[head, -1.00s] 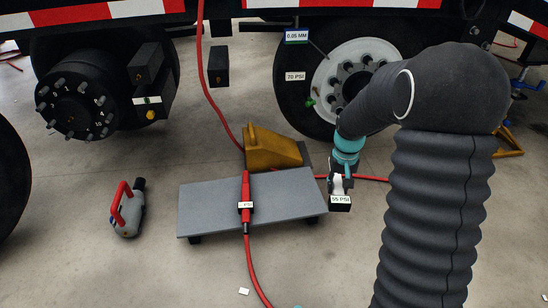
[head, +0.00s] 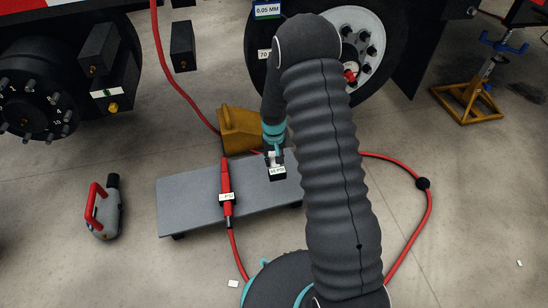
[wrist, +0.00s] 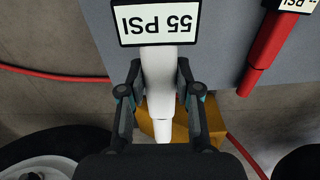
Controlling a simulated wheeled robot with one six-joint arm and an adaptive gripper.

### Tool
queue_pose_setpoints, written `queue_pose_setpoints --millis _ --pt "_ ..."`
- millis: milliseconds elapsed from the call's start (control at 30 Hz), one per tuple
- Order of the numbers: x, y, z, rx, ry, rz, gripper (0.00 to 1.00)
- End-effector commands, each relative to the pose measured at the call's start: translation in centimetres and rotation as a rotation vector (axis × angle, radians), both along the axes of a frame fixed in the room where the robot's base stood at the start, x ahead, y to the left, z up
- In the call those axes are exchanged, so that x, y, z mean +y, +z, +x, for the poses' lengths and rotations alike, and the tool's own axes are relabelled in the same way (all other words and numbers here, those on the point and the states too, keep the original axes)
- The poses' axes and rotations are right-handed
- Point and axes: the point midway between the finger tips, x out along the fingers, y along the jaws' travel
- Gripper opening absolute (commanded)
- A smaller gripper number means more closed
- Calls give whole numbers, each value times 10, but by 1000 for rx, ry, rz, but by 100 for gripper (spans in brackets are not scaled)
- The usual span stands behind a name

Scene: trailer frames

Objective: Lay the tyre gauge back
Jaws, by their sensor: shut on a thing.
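The tyre gauge is a white stick with a black-framed display reading 55 PSI (head: 277,173). In the wrist view its white body (wrist: 158,68) passes between the fingers of my gripper (wrist: 160,98), which is shut on it. In the head view my gripper (head: 274,154) holds the gauge over the right part of a low grey board (head: 188,199). I cannot tell whether the gauge touches the board. The board also shows behind the gauge in the wrist view (wrist: 221,50).
A red inflator (head: 226,178) with a hose lies across the board, left of the gauge. A yellow wheel chock (head: 238,130) stands behind the board. A grey tool with a red handle (head: 98,210) is on the floor at left. A yellow jack stand (head: 470,100) is at right.

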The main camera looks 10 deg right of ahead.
Motion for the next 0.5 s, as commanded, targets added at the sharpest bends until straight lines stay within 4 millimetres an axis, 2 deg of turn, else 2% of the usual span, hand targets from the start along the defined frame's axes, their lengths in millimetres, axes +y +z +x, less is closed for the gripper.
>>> queue_pose_setpoints --millis 200,500 --pt "-1 -17 1 -2 -2 0 0" --pt "-2 -18 1 -2 -4 0 0"
